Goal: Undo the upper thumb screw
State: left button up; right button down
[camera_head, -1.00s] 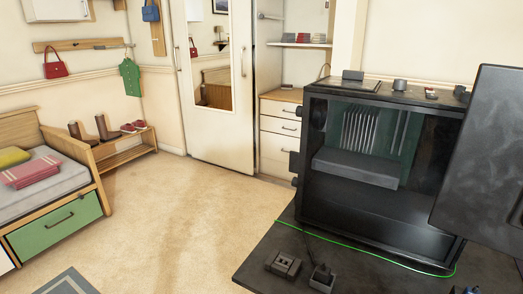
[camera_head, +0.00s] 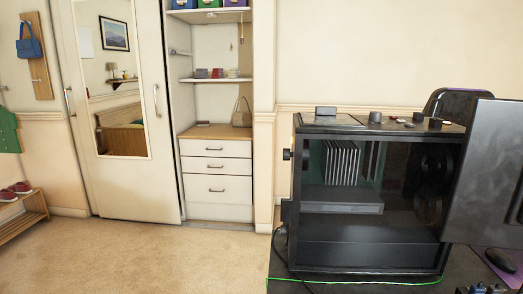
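A black computer case (camera_head: 370,258) with a clear side panel stands on the dark desk at the right. A small dark knob (camera_head: 287,155) sticks out high on its left edge; it looks like the upper thumb screw. A darker block (camera_head: 285,210) sticks out lower on the same edge, and its details are too small to tell. Neither of my grippers shows in this view.
A black monitor (camera_head: 490,180) covers the case's right edge. A green cable (camera_head: 350,282) runs along the desk in front of the case. Small dark items (camera_head: 480,289) sit at the bottom edge. Open floor (camera_head: 150,262) lies left of the desk.

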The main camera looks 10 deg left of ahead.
aim_at(287, 155)
jog(key=i+j+z, duration=0.15)
jog(key=i+j, duration=0.25)
jog(key=i+j+z, duration=0.15)
jog(key=i+j, duration=0.2)
jog(key=j, duration=0.55)
